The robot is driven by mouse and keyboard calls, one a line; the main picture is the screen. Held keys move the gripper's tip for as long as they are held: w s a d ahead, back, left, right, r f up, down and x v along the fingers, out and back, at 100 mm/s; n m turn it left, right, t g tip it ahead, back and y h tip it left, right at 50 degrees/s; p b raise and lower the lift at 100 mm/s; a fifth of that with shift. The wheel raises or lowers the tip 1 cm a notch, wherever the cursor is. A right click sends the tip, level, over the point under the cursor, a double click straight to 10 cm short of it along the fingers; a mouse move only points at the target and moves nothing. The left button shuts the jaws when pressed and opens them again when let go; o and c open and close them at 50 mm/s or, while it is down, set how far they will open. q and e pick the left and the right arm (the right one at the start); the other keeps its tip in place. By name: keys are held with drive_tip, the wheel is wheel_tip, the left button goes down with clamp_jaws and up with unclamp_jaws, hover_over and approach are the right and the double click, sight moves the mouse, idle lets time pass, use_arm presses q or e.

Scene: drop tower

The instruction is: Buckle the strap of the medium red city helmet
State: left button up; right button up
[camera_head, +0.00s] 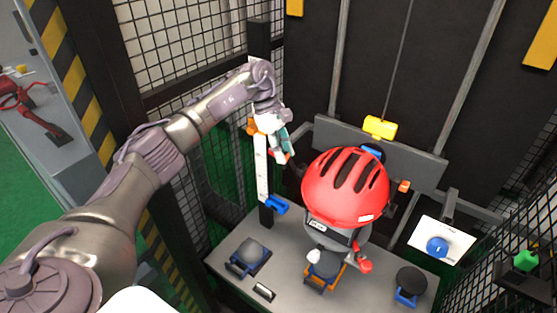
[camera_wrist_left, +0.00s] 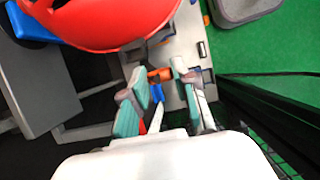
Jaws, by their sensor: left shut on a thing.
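The red city helmet (camera_head: 346,188) sits on a grey headform above the grey bench, its vents facing up. A dark band with a label (camera_head: 330,233) shows under its front rim. A small white piece (camera_head: 313,256) and a red piece (camera_head: 365,266) hang below it; I cannot tell if they belong to the strap. My left gripper (camera_head: 279,143) is left of the helmet, apart from it, with teal fingers pointing down. In the left wrist view its fingers (camera_wrist_left: 158,100) close on something small that I cannot make out. The helmet (camera_wrist_left: 100,22) fills the upper left there. My right gripper is not in view.
A white upright scale (camera_head: 262,170) with a blue block (camera_head: 277,205) stands close to my left gripper. A yellow block (camera_head: 379,127) hangs behind the helmet. Mesh walls enclose the sides.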

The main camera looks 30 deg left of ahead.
use_arm(q)
drive_tip(key=shift+w+d+r+b, duration=0.1)
drive_tip(key=shift+w+d+r, duration=0.15)
drive_tip(key=shift+w+d, duration=0.35)
drive_tip(key=shift+w+d+r+b, duration=0.2)
drive_tip(key=shift+w+d, duration=0.25)
drive_tip(key=shift+d, duration=0.2)
drive_tip(key=shift+w+d+r+b, duration=0.1)
drive_tip(key=shift+w+d+r, duration=0.15)
drive_tip(key=shift+w+d, duration=0.35)
drive_tip(key=shift+s+f+b, duration=0.1)
drive_tip(key=shift+f+b, duration=0.35)
drive_tip(key=shift+f, duration=0.1)
drive_tip(key=shift+f+b, duration=0.75)
drive_tip(key=shift+f, duration=0.3)
drive_tip(key=shift+f+b, duration=0.25)
drive_tip(key=shift+b, duration=0.05)
drive_tip(key=o, duration=0.9)
drive_tip(key=shift+c, duration=0.2)
